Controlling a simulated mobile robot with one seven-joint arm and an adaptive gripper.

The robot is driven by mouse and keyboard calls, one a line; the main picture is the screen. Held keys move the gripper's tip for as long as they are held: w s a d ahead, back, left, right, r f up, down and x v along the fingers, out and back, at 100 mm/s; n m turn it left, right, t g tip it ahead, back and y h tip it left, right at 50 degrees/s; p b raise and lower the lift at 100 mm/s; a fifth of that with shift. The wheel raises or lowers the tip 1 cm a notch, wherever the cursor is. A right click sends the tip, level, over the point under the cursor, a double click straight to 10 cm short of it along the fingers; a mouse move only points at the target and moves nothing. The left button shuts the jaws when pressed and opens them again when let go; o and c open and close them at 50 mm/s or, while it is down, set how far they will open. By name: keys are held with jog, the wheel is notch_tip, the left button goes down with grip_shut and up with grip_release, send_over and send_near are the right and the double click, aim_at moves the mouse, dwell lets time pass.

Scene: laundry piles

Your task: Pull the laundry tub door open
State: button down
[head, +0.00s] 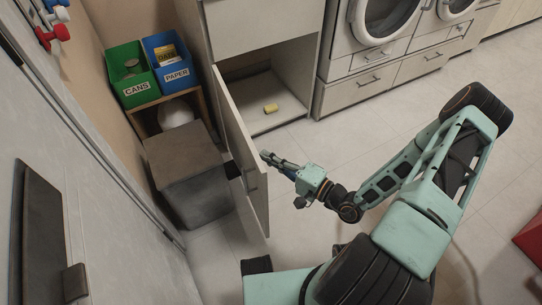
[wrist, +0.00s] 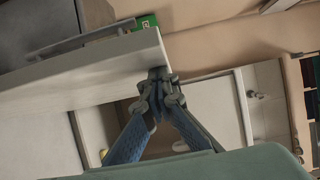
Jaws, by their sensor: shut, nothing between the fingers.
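The laundry tub door (head: 238,140) is a pale panel standing wide open, swung out from the tub cabinet (head: 297,65). The cabinet's lower opening shows, with a small yellow object (head: 271,108) on its floor. My gripper (head: 264,156) is shut and empty at the right side of the door, on the side facing the opening. In the wrist view, the closed fingertips (wrist: 160,76) are at the end of the door panel (wrist: 85,78); I cannot tell whether they touch it. A bar handle (wrist: 82,40) shows beyond the panel's edge.
A grey bin (head: 185,165) stands left of the door, close to it. Green and blue recycling boxes (head: 170,62) sit on a wooden stand behind it. White front-loading machines (head: 375,60) line the back right. The floor (head: 340,130) right of the door is clear.

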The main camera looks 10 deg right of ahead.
jog(key=shift+n+g+y, duration=0.4)
jog(key=shift+g+y, duration=0.1)
jog(key=shift+y, duration=0.1)
jog(key=a, duration=0.1)
jog(key=s+a, duration=0.2)
jog(key=a, duration=0.1)
jog(key=shift+r, duration=0.25)
notch_tip(320, 180, up, 10)
jog(key=f+t+h, duration=0.1)
send_over(256, 164)
jog(key=w+d, duration=0.2)
jog(key=d, duration=0.2)
jog(key=shift+a+r+m, duration=0.25)
jog(key=shift+m, duration=0.15)
